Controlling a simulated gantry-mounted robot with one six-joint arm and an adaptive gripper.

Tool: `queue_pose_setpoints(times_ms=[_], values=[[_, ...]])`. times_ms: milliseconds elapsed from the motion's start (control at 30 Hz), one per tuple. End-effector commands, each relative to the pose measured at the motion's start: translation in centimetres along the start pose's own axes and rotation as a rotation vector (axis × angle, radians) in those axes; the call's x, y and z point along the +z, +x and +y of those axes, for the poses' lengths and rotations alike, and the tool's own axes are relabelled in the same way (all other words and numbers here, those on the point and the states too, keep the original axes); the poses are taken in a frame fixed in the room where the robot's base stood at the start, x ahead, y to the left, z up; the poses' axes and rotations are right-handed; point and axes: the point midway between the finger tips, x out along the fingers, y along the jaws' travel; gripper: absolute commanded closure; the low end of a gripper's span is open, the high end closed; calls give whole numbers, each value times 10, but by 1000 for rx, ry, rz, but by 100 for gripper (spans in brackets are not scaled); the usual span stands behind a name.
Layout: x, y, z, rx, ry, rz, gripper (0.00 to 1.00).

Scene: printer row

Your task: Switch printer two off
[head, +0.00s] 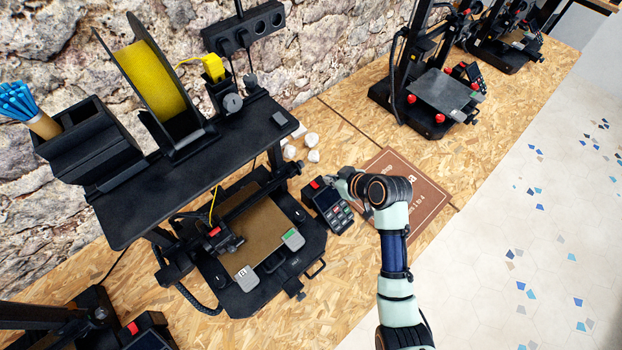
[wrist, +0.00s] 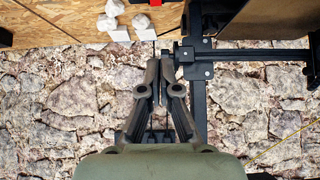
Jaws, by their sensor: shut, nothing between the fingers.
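A black printer (head: 255,235) with a tan bed stands at the middle left of the head view. Its control box (head: 331,208), with a screen and coloured keys, sits at its right side and has a red switch (head: 316,184) at its upper corner. My gripper (head: 338,184) is just right of that switch, partly hidden by my wrist. In the wrist view my gripper (wrist: 160,62) is shut and empty, its fingertips together. A red part (wrist: 155,2) is cut off at the top edge there. I cannot read a number on any printer.
A shelf (head: 180,170) above the printer carries a yellow spool (head: 155,82) and a black bin (head: 95,145). White lumps (head: 312,140) and a brown board (head: 400,190) lie on the bench. Other printers (head: 435,90) stand beyond and at lower left. A stone wall backs the bench.

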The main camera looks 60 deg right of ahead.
Motion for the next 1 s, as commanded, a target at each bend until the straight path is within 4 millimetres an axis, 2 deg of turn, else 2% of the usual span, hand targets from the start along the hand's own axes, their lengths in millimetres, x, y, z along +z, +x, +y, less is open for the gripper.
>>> queue_pose_setpoints(times_ms=[133,267,633,800,1000], values=[[0,6,0,-2,0,-1,100],[1,24,-1,-2,-1,-1,100],[1,105,-1,-2,-2,-2,100],[21,122,-1,-1,1,-1,100],[28,128,0,0,-1,0,100]])
